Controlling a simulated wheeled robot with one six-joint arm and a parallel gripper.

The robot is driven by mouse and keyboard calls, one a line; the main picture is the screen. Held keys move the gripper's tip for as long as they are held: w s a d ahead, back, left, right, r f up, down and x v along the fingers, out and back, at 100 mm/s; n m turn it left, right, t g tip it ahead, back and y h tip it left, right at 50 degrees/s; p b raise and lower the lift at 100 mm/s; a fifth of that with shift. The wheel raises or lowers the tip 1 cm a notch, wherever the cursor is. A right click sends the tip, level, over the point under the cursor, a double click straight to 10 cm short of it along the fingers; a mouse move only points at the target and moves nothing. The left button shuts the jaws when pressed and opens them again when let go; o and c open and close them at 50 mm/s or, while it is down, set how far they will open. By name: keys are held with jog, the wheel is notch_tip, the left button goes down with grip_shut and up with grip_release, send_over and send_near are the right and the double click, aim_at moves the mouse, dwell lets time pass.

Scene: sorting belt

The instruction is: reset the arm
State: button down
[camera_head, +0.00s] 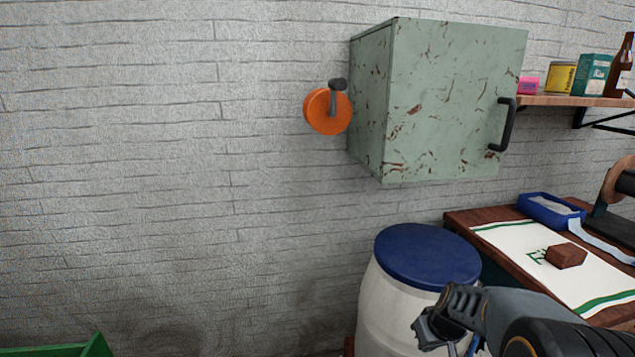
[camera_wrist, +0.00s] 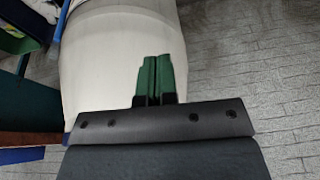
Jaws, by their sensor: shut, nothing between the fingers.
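My arm comes in from the lower right in the head view. My gripper (camera_head: 442,330) is in front of the white barrel (camera_head: 383,305) with the blue lid (camera_head: 425,256). In the wrist view the two green fingers of my gripper (camera_wrist: 155,62) lie side by side, shut, with nothing between them. The barrel's white side (camera_wrist: 105,55) fills much of the wrist view behind the fingers. I cannot tell whether the gripper touches the barrel.
A table (camera_head: 462,222) at the right holds a white cloth (camera_head: 510,243), a brown block (camera_head: 566,256) and a blue tray (camera_head: 550,222). A green cabinet (camera_head: 450,100) and a shelf (camera_head: 560,101) hang on the wall. A green bin (camera_head: 92,347) is at lower left. The left wall area is clear.

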jog(key=s+a+r+p, duration=0.3)
jog(key=s+r+p, duration=0.1)
jog(key=r, duration=0.4)
jog(key=s+a+r+m+p, duration=0.1)
jog(key=s+a+r+p, duration=0.2)
jog(key=r, duration=0.6)
jog(key=s+a+r+h+p, duration=0.1)
jog(key=s+a+r+p, duration=0.2)
jog(key=s+r+p, duration=0.3)
notch_tip(320, 180, up, 2)
jog(key=shift+r+m+p, duration=0.15)
jog(key=shift+m+p, duration=0.25)
jog(key=shift+p, duration=0.05)
jog(key=shift+s, duration=0.1)
